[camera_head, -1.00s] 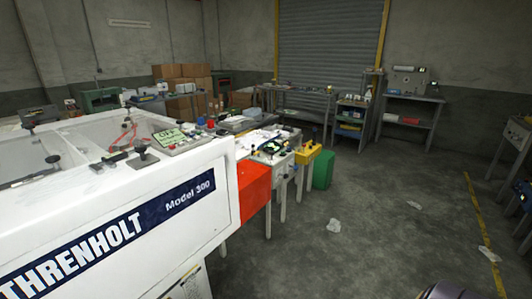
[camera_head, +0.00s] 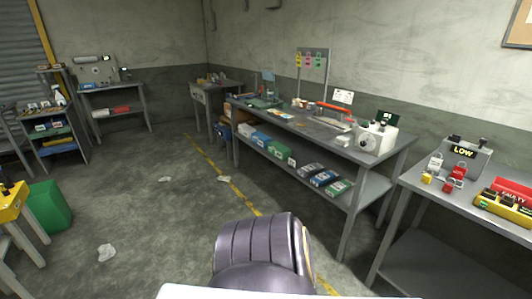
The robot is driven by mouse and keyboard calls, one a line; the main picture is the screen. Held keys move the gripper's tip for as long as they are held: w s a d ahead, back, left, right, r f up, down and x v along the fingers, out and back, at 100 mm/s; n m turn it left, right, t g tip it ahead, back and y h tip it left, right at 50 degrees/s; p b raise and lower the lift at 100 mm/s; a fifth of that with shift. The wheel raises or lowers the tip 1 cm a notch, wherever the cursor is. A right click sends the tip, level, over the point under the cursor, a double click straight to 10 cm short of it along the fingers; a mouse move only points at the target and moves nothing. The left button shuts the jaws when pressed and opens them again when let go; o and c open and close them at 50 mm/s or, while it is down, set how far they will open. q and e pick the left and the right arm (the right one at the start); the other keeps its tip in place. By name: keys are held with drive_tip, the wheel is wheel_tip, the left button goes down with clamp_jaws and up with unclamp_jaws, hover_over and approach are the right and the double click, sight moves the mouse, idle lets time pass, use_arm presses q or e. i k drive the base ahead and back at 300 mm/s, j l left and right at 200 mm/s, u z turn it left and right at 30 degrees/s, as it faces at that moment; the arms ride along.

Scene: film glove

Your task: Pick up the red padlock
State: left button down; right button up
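A small red padlock (camera_head: 455,176) stands on the grey bench at the right, in front of a grey box with a yellow "LOW" label (camera_head: 463,153). A pale padlock-like item (camera_head: 435,164) is just left of it, and a small yellow one (camera_head: 427,178) is in front at the left. The red padlock is small in view, and whether it touches its neighbours I cannot tell. Neither of my grippers is in view.
A long grey workbench (camera_head: 320,133) stands along the wall, left of the padlock's bench. A red and yellow case (camera_head: 505,200) is right of the padlock. Open floor (camera_head: 150,215) lies at the left.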

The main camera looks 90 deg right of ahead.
sight(448, 188)
drive_tip(key=z, duration=4.35)
